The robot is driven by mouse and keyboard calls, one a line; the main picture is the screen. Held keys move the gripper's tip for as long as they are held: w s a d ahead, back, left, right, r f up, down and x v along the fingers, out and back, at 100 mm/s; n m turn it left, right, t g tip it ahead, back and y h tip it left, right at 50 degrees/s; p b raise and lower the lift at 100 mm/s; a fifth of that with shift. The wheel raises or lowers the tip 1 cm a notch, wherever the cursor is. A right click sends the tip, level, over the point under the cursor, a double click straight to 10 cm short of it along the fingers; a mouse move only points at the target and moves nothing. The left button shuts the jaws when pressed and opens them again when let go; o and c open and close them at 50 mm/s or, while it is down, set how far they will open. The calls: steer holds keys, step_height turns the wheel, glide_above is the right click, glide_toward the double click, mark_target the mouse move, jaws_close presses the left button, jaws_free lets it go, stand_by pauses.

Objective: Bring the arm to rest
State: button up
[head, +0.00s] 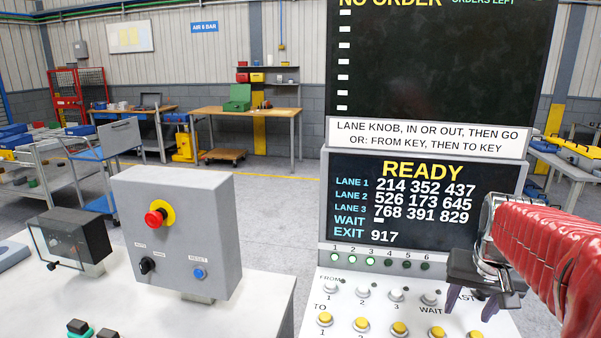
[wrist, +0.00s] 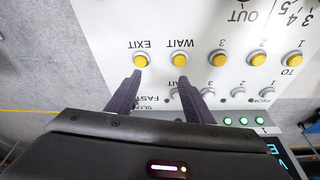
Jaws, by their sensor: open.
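My gripper (head: 478,298) hangs at the right over the button panel (head: 345,318), at the end of my red-sleeved arm. In the wrist view its two dark fingers (wrist: 160,80) are apart with nothing between them. Their tips appear just short of the yellow EXIT button (wrist: 140,60) and the yellow WAIT button (wrist: 180,59); I cannot tell how high above the panel they are. The display (head: 425,200) reads READY, with three lane rows, WAIT blank and EXIT 917. The lamps numbered 1 to 3 (head: 353,260) are lit green.
A grey control box (head: 190,250) with a red emergency button (head: 155,218) stands on the white bench left of the panel. A dark meter box (head: 75,235) is further left. A blue trolley (head: 100,165), workbenches and a yellow pallet jack (head: 185,145) stand behind, with open floor between.

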steer(key=s+a+f+n, duration=0.1)
steer(key=s+a, duration=0.3)
steer(key=a, duration=0.2)
steer(key=s+a+f+n+t, duration=0.1)
steer(key=s+a, duration=0.2)
steer(key=a, duration=0.2)
steer(key=s+a+f+n+y, duration=0.1)
steer(key=s+a, duration=0.3)
steer(key=a, duration=0.2)
steer(key=shift+s+a+n, duration=0.3)
steer(key=shift+n, duration=0.1)
steer(key=shift+n+t+y, duration=0.3)
steer(key=shift+n+t, duration=0.4)
steer(key=shift+n, duration=0.1)
steer(key=a, duration=0.1)
steer(key=s+a+r, duration=0.1)
steer(key=a, duration=0.2)
steer(key=shift+s+r, duration=0.3)
steer(key=shift+s, duration=0.1)
